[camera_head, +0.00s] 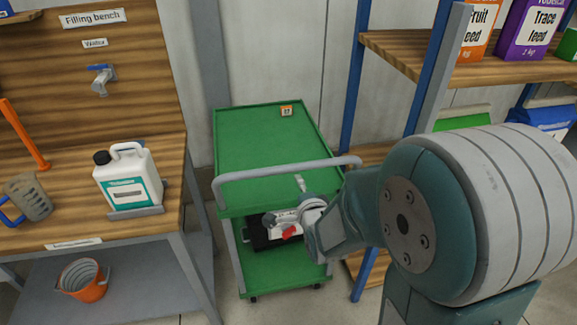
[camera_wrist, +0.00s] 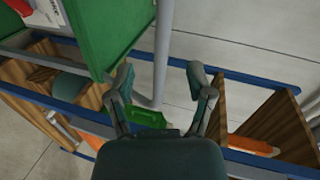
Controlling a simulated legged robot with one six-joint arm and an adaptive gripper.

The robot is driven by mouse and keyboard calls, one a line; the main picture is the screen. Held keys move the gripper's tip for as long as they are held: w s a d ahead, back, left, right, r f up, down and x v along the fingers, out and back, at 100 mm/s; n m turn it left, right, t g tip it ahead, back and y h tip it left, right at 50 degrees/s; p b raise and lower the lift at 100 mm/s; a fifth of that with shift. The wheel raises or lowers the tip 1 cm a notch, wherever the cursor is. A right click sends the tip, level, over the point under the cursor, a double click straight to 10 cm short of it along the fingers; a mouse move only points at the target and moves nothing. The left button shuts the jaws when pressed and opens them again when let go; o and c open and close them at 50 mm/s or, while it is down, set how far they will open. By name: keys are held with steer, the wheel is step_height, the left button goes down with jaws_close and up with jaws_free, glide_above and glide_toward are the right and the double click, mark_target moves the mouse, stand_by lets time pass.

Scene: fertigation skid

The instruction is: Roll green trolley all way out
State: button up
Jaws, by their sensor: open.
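The green trolley (camera_head: 262,150) stands between the bench and the shelving, with a grey tubular handle (camera_head: 262,175) across its near end. A small numbered tag (camera_head: 286,111) sits at its far edge. My arm reaches in from the right to the handle's right part. In the wrist view my gripper (camera_wrist: 160,76) is open and empty. The handle bar (camera_wrist: 161,45) runs between its two fingers as seen; whether it lies within their reach or beyond cannot be told. The trolley's green top (camera_wrist: 115,30) is at the left there. My wrist hides the trolley's right front.
The filling bench (camera_head: 75,225) at left holds a white jug (camera_head: 128,178) and a measuring jug (camera_head: 28,196); an orange bucket (camera_head: 82,280) sits below. Blue-posted shelving (camera_head: 352,90) stands close on the trolley's right. A black case (camera_head: 265,237) lies on the trolley's lower deck.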

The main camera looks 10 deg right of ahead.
mark_target(291, 171)
steer(key=shift+m+t, duration=0.4)
steer(key=shift+m, duration=0.3)
steer(key=w+f, duration=0.1)
steer(key=w, duration=0.2)
steer(key=w+f, duration=0.1)
steer(key=w, duration=0.7)
steer(key=shift+f, duration=0.4)
jaws_close()
